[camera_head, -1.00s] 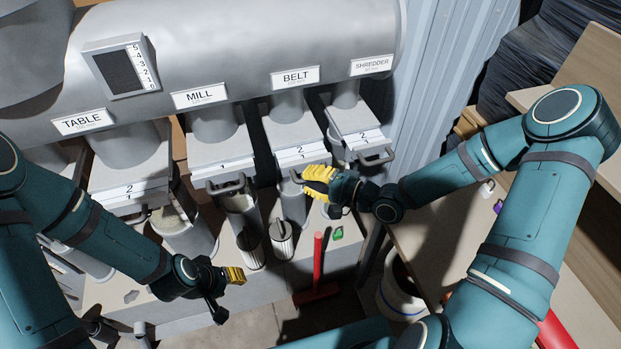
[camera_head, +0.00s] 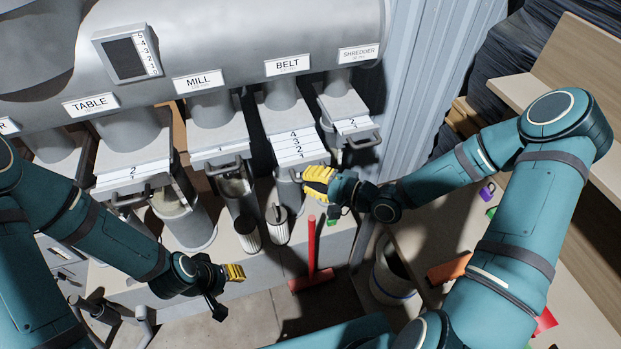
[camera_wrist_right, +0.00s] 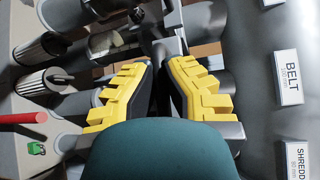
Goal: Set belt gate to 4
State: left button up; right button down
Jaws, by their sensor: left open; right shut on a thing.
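The belt gate (camera_head: 297,143) is a pale slide under the duct labelled BELT (camera_head: 288,65). It is drawn out, and the numbers 4, 3 and 2 show on it, with a further line near the front edge. My right gripper (camera_head: 308,182) with yellow fingers is shut on the belt gate's handle, which the fingers mostly hide. In the right wrist view the two yellow fingers (camera_wrist_right: 160,72) point at the gate front. My left gripper (camera_head: 233,273) is open and empty, low and apart from the gates.
The mill gate (camera_head: 219,158) shows 1, the shredder gate (camera_head: 352,124) shows 2 and the table gate (camera_head: 133,183) shows 2. Two ribbed filter canisters (camera_head: 277,228) stand below. A red-handled tool (camera_head: 312,250) and a white bucket (camera_head: 393,275) are near the floor.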

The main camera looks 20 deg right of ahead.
jog(key=shift+s+a+f, duration=0.1)
jog(key=c, duration=1)
grip_release()
jog(key=v, duration=1.2)
